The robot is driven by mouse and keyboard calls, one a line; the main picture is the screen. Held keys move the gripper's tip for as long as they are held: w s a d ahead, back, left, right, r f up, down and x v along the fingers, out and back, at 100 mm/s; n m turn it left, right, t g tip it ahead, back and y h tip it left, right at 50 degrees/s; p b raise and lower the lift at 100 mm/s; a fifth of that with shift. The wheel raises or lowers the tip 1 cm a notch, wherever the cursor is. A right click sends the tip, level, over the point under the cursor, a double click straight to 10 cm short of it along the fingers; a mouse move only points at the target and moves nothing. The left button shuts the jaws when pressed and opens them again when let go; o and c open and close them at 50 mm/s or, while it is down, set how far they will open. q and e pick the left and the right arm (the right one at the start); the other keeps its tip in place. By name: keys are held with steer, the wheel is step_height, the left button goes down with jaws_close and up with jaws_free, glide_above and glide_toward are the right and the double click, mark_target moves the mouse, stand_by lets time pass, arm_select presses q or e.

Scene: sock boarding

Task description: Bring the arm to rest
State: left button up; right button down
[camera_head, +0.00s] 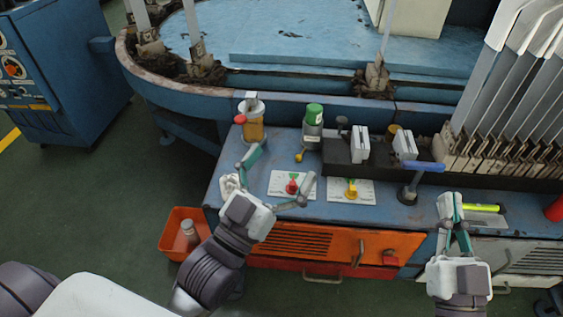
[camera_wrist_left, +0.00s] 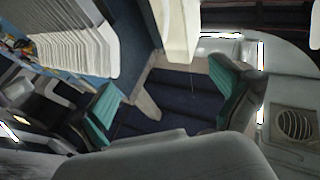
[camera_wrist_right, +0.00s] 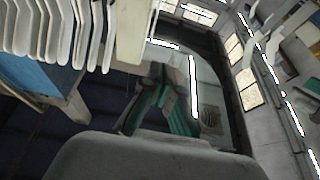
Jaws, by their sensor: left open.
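My left gripper (camera_head: 279,170) is open and empty in the head view. Its spread fingers are above the front left of the blue bench (camera_head: 232,170), around the white plate with the red knob (camera_head: 291,186) as seen from above. In the left wrist view its two teal-padded fingers (camera_wrist_left: 165,105) are wide apart with nothing between them. My right gripper (camera_head: 451,203) is over the bench's front right edge, pointing away from me. Its fingers are together in the right wrist view (camera_wrist_right: 160,100), with nothing visible held.
A white plate with a yellow knob (camera_head: 351,189), an amber bottle (camera_head: 252,128), a green-capped bottle (camera_head: 314,120) and a blue-handled tool (camera_head: 423,166) are on the bench. Flat boards (camera_head: 510,70) stand at right. An orange bin (camera_head: 172,241) is at lower left.

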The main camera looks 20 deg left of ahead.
arm_select(q)
steer(key=shift+f, duration=0.1)
stand_by(0.3)
